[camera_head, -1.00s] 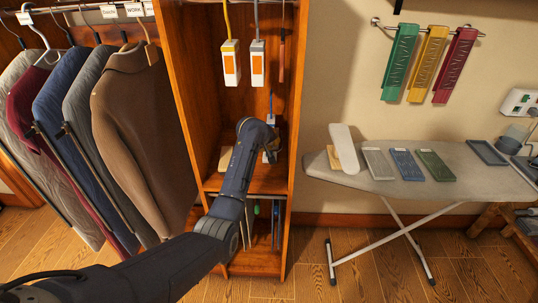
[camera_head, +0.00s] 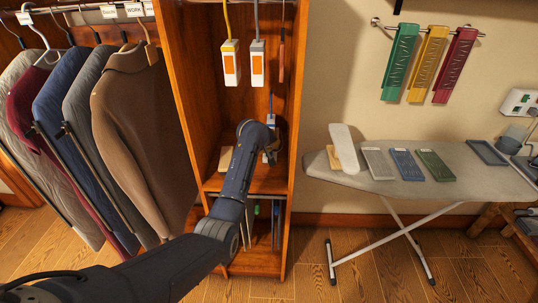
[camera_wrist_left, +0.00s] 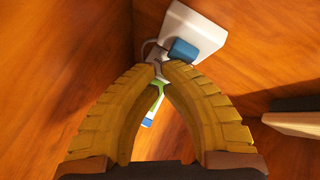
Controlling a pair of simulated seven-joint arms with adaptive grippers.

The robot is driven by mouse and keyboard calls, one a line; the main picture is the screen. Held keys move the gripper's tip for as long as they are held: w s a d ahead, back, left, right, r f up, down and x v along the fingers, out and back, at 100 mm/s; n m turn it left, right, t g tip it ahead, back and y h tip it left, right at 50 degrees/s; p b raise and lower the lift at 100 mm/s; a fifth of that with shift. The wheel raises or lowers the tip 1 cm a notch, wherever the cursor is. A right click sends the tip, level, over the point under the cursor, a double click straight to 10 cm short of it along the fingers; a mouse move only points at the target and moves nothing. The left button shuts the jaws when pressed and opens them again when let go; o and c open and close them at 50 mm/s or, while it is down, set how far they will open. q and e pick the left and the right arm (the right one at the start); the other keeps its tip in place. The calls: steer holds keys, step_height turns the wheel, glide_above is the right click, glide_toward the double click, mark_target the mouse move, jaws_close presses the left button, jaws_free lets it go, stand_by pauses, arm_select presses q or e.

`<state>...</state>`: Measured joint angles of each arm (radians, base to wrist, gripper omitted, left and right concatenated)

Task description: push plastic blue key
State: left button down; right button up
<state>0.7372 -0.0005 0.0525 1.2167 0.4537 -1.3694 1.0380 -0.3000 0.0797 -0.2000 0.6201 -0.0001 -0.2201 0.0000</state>
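The plastic blue key (camera_wrist_left: 183,50) is a small blue block on the face of a white box (camera_wrist_left: 205,27) in the left wrist view. In the head view that white box (camera_head: 271,120) hangs on a blue cord inside the wooden cabinet, largely hidden by my left arm. My left gripper (camera_wrist_left: 162,66) has its yellow fingers brought together at the tips, just below and left of the blue key. I cannot tell whether they touch it. The gripper (camera_head: 268,148) is mostly hidden behind its wrist in the head view. My right gripper is not in view.
Two white boxes with orange keys (camera_head: 231,64) hang higher in the cabinet (camera_head: 188,90). Clothes (camera_head: 130,130) hang at left. An ironing board (camera_head: 330,177) at right bears several flat pieces. A shelf-like dark-topped block (camera_wrist_left: 295,122) shows right of my left gripper.

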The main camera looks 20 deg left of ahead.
arm_select(q)
steer(key=shift+f, duration=0.35)
stand_by(0.5)
steer(key=shift+r, duration=0.8)
step_height(320, 180, up, 6)
stand_by(0.8)
stand_by(1.2)
